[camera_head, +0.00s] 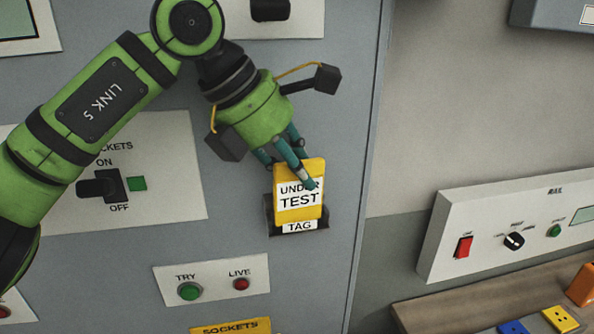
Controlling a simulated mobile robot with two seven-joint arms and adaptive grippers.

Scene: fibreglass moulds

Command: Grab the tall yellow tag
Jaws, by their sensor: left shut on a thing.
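The tall yellow tag (313,203) reads "UNDER TEST" on a white label. It stands upright at a dark holder (325,222) marked "TAG" on the grey panel; its lower end is at the holder, and I cannot tell whether it still sits inside. My left gripper (296,173) comes down from the upper left and is shut on the tag's upper part, one finger crossing its front. My right gripper does not show.
The grey panel (235,235) carries a sockets on/off switch (110,186), a green TRY button (190,291) and a red LIVE light (241,284). At the right, a white control box (470,262) stands above a wooden bench (440,316). The wall between is bare.

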